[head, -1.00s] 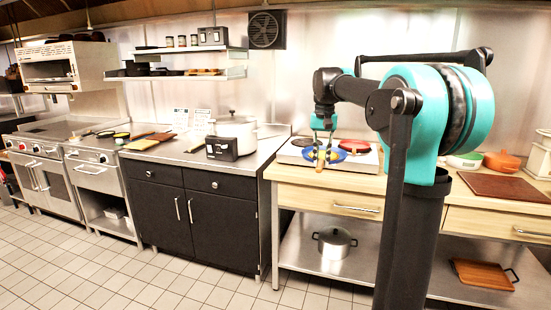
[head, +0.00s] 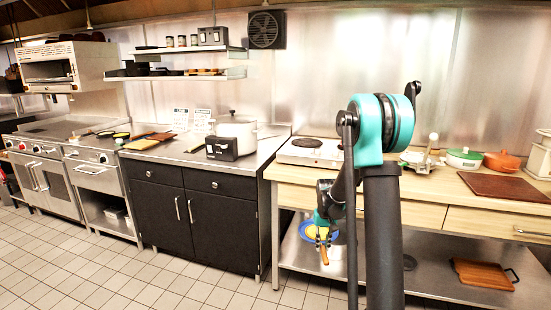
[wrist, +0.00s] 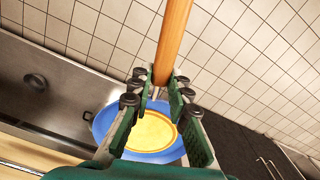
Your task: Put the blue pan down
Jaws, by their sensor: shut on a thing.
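The blue pan (head: 308,230) has a blue rim, a yellow inside and an orange-brown wooden handle (head: 325,256). My gripper (head: 323,238) is shut on the handle in front of the lower steel shelf, below the countertop. In the wrist view the fingers (wrist: 158,95) close around the handle (wrist: 172,40), and the pan's round body (wrist: 105,122) shows behind them. The pan overlaps the shelf's front edge and the floor in that view. I cannot tell whether it touches the shelf.
Above, the counter carries a white hob (head: 300,153) with a bare plate, a green-sided pot (head: 464,158) and an orange pot (head: 501,161). Tiled floor (head: 150,270) is clear.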

